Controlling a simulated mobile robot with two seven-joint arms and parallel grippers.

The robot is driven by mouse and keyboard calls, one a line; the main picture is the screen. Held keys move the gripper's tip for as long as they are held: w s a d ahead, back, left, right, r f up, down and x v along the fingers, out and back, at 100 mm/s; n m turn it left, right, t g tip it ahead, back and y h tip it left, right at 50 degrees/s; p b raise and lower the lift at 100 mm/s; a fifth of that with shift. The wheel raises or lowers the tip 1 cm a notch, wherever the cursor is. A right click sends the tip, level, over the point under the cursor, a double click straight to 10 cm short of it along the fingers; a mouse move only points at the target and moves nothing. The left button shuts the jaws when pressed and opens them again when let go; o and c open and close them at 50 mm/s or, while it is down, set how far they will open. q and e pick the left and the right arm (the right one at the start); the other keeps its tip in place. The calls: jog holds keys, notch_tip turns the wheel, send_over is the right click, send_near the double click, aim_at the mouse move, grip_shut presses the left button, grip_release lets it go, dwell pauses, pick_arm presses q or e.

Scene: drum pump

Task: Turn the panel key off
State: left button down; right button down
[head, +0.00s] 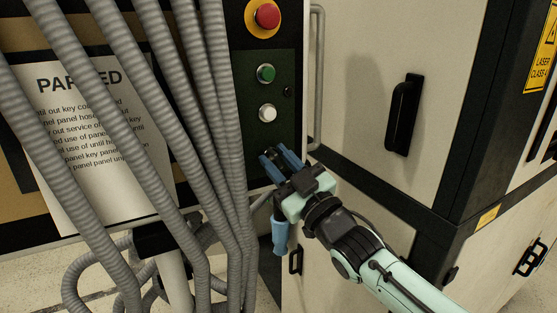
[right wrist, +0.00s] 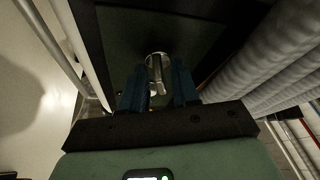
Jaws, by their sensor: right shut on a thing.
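The control panel (head: 257,125) is a dark green plate on the cabinet front. In the right wrist view, the metal panel key (right wrist: 157,75) sticks out from a round fitting on the panel. My right gripper (head: 277,160) is at the lower part of the panel, below the white button. Its blue fingers (right wrist: 159,92) stand on either side of the key and are shut on it. In the head view the gripper hides the key, and I cannot tell its exact turn angle. My left gripper is not in view.
A red mushroom button (head: 267,16), a green button (head: 266,73) and a white button (head: 267,113) sit above. Grey corrugated hoses (head: 200,110) hang close on the left, over a printed notice (head: 75,150). A light-blue piece (head: 280,236) hangs below the gripper.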

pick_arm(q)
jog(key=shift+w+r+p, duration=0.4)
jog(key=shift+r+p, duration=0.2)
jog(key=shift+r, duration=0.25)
pick_arm(e)
jog(key=shift+r+n+g+y, duration=0.1)
jog(key=shift+n+g+y, duration=0.5)
jog(key=shift+n, duration=0.6)
jog(key=c, duration=1.2)
grip_release()
